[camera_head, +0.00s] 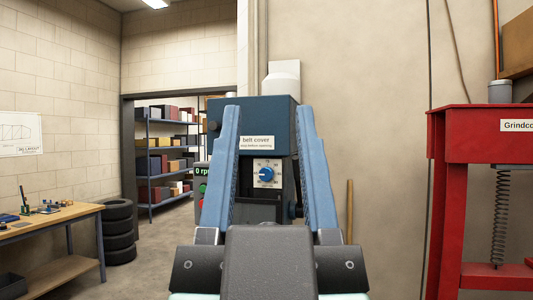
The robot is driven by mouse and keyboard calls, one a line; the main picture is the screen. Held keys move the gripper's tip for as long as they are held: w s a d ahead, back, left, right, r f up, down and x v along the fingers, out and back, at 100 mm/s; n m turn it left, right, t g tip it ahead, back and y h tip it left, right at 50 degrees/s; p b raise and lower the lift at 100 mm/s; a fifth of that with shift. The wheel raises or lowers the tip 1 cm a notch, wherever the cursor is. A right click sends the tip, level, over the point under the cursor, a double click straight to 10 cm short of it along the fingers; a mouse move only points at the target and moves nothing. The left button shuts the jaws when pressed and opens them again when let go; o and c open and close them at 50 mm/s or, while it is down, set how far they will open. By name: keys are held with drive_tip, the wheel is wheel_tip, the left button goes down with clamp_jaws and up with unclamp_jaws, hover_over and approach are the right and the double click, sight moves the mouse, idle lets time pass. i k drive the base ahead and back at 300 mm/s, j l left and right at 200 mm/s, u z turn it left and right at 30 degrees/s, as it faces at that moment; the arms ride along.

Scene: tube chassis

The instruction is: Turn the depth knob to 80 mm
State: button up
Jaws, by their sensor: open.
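The depth knob (266,174) is a round blue knob on a white dial plate (265,183) with small marks around it. It sits on the front of a dark blue machine, below a white label reading "belt cover". The marks are too small to read, so I cannot tell its setting. My gripper (267,112) is open and empty, its two blue fingers reaching up in front of the machine. The knob shows between the fingers, beyond them, with no contact visible. The fingers hide parts of the machine's sides.
A green "0 rpm" display (203,171) sits left of the left finger. A wooden workbench (50,219) and stacked tyres (118,231) stand at left. Shelves (148,170) show through the doorway. The floor between workbench and machine is clear.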

sight(265, 174)
drive_tip(key=i+l, duration=0.1)
drive_tip(key=i, duration=0.45)
drive_tip(key=i+l+u, duration=0.15)
drive_tip(key=i, duration=0.4)
